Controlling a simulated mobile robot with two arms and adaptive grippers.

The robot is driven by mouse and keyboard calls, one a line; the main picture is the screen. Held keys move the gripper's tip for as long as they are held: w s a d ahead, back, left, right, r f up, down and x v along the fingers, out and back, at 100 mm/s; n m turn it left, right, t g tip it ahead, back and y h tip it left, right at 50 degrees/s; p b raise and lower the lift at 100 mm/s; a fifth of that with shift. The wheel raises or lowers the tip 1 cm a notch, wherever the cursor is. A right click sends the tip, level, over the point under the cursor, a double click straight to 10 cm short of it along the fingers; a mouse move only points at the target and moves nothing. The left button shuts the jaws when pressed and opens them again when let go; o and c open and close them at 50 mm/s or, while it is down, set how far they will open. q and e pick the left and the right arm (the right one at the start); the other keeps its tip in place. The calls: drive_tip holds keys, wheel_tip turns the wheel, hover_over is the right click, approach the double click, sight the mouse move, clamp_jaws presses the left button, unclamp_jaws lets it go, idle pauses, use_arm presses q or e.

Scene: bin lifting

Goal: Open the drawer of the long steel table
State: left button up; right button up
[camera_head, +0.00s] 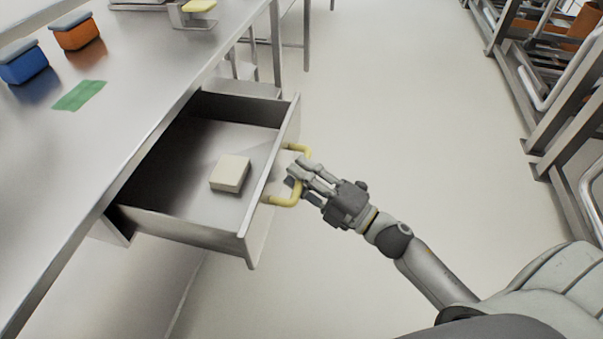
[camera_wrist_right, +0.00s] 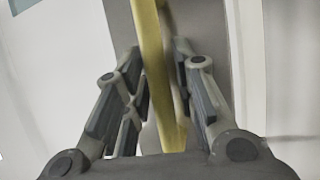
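The long steel table (camera_head: 140,75) runs along the left of the head view. Its drawer (camera_head: 205,228) is pulled well out and shows its inside, where a small cream block (camera_head: 230,173) lies. A yellow bar handle (camera_head: 286,199) is on the drawer's front. My right gripper (camera_head: 294,176) is at this handle, with its fingers on either side of the bar. In the right wrist view the yellow handle (camera_wrist_right: 158,75) runs between the spread fingers of the right gripper (camera_wrist_right: 162,100), with gaps beside it. My left gripper is not in view.
On the table top are a blue bin (camera_head: 24,66), an orange bin (camera_head: 76,35) and a green patch (camera_head: 79,95). A metal rack (camera_head: 548,100) stands at the right. The pale floor (camera_head: 400,110) between table and rack is clear.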

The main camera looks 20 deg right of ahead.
drive_tip(key=shift+o, duration=0.4)
drive_tip(key=v, duration=1.2)
